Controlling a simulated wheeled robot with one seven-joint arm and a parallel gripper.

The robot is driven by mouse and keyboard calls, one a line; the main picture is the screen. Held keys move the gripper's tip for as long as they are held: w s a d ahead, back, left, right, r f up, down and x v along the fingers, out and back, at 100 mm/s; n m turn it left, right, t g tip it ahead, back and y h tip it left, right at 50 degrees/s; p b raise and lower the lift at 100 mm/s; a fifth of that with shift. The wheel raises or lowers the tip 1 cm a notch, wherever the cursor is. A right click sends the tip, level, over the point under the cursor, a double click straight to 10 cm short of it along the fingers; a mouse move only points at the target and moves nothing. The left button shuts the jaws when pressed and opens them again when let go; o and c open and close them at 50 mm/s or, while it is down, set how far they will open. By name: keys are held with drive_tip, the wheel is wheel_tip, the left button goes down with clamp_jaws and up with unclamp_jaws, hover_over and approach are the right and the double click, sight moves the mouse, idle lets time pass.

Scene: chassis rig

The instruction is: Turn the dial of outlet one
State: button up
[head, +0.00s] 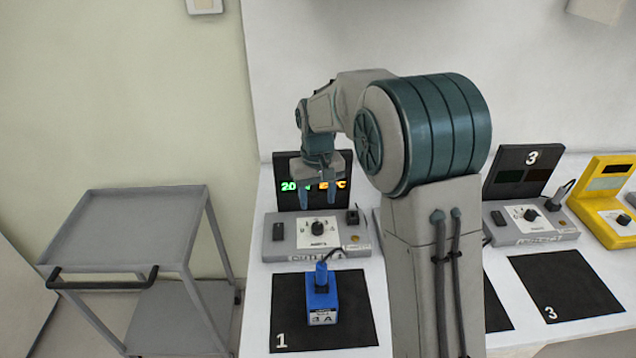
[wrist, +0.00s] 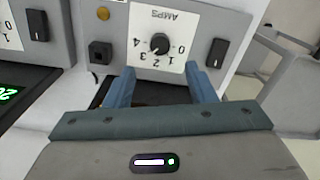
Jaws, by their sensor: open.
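Outlet one (head: 290,252) is a grey box on the white bench, with a black dial (head: 318,229) on a white plate. In the wrist view the dial (wrist: 160,43) sits on an AMPS scale marked 0 to 4; I cannot tell its exact setting. My gripper (head: 318,205) is open and empty above and behind the dial in the head view. In the wrist view my gripper (wrist: 160,70) has its fingers spread, with the dial beyond and between their tips, apparently untouched. A display panel (head: 286,165) behind shows green and orange figures, partly hidden by my gripper.
A black rocker switch (wrist: 217,53) and a socket (wrist: 100,52) flank the dial. Outlet three (head: 528,222) and a yellow unit (head: 606,215) stand right. A grey cart (head: 140,220) stands left.

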wheel_tip(320, 180, up, 5)
drive_tip(key=shift+f, duration=0.1)
idle(0.6)
drive_tip(key=s+d+m+t, duration=0.1)
drive_tip(key=s+d, duration=0.4)
drive_tip(key=s, duration=0.8)
drive_tip(key=s+d+m+t, duration=0.2)
drive_tip(key=s+d, duration=0.4)
drive_tip(key=s, duration=0.7)
drive_tip(key=shift+s+r, duration=0.15)
drive_tip(key=shift+r, duration=0.2)
drive_tip(key=shift+d, duration=0.1)
drive_tip(key=c, duration=0.3)
